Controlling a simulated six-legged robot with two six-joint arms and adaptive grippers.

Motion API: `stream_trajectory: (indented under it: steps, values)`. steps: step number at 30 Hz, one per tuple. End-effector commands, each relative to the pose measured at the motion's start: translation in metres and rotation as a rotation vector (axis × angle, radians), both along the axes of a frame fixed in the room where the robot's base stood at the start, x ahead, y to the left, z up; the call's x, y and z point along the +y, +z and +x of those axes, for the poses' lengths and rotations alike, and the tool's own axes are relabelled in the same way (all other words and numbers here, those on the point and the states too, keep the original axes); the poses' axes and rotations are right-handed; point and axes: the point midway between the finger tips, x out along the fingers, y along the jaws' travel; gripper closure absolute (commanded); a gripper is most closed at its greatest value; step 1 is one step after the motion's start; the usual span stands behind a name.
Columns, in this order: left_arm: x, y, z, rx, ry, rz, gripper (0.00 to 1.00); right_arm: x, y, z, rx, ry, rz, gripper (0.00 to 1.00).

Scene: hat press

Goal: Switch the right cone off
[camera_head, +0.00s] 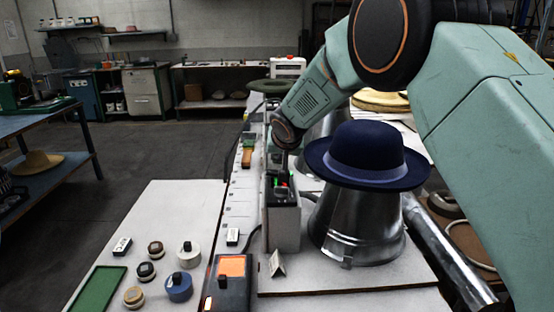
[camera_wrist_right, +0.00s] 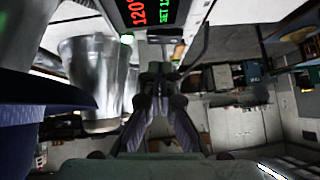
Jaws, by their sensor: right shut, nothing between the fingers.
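The near metal cone (camera_head: 357,228) stands on a board at the right in the head view, with a navy felt hat (camera_head: 366,152) on top. A grey control box (camera_head: 284,225) with small red and green lights stands just left of it. My right gripper (camera_head: 281,172) points down at the top of this box, shut and empty. The wrist view shows its fingers together (camera_wrist_right: 156,78), below a dark display (camera_wrist_right: 150,14) with red and green digits. Whether the fingertips touch the box is unclear. The hat brim (camera_wrist_right: 45,112) fills the wrist view's left side. My left gripper is out of view.
A second metal cone (camera_head: 327,124) is partly hidden behind my right arm. A dark box with an orange screen (camera_head: 232,268) stands in front. Small round tins (camera_head: 180,287) and a green mat (camera_head: 98,289) lie on the left table. Open floor (camera_head: 150,150) lies beyond.

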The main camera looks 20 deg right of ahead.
Motion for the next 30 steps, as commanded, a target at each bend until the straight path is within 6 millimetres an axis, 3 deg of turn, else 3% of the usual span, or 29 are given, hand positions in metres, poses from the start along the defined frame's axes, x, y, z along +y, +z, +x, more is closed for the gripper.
stream_trajectory:
  steps: [2,7,18,30]
  values:
    - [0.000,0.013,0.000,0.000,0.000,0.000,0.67,-0.002,0.015,0.000,-0.001,-0.001,0.000,1.00]
    - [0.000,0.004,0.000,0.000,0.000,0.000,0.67,0.001,0.032,-0.021,-0.003,0.002,-0.002,1.00]
    - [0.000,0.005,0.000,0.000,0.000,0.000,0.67,0.007,0.074,-0.063,-0.002,0.002,-0.001,1.00]
    - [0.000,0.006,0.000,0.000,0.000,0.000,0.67,0.008,0.081,-0.071,-0.001,0.001,0.000,1.00]
